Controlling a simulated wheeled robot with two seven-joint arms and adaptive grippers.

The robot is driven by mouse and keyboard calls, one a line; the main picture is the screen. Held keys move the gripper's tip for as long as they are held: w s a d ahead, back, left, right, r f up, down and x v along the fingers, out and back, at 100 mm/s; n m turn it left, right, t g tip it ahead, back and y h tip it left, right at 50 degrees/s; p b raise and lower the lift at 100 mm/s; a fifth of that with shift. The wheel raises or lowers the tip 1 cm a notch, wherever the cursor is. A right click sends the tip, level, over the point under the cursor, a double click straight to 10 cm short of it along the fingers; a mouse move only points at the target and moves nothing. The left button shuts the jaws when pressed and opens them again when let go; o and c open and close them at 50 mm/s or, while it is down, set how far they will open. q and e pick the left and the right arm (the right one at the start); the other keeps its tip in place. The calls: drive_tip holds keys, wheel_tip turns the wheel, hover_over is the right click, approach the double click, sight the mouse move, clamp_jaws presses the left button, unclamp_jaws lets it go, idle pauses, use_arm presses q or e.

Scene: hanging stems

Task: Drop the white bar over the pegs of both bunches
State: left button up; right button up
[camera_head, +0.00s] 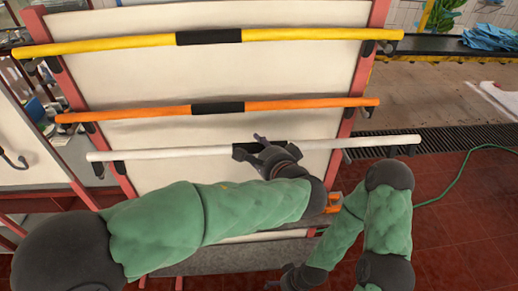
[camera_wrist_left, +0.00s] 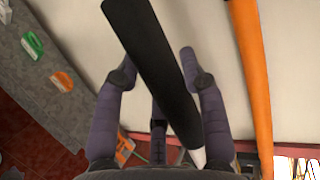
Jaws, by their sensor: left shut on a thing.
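The white bar (camera_head: 375,142) runs across the front of a pale panel, the lowest of three bars, with a black middle grip. My left gripper (camera_head: 262,146) is shut on that black middle. In the left wrist view, the black grip (camera_wrist_left: 150,60) lies between the two fingers (camera_wrist_left: 155,68). Dark holders show just below the white bar near its left end (camera_head: 98,169) and right end (camera_head: 388,151); I cannot tell whether the bar touches them. My right gripper (camera_head: 288,277) is low at the bottom edge, partly cut off.
A yellow bar (camera_head: 110,43) and an orange bar (camera_head: 140,112) sit above on the red-framed panel (camera_head: 200,72). The orange bar is close beside the left gripper in the wrist view (camera_wrist_left: 252,80). A green hose (camera_head: 460,175) lies on the red tiles at right.

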use_arm(q)
drive_tip(key=shift+s+d+b, duration=0.15)
drive_tip(key=shift+s+b, duration=0.5)
drive_tip(key=shift+s, duration=2.25)
drive_tip(key=shift+s+d+b, duration=0.1)
drive_tip(key=shift+s+b, duration=0.2)
drive_tip(key=shift+s, duration=2.35)
clamp_jaws()
drive_tip(key=shift+w, duration=0.1)
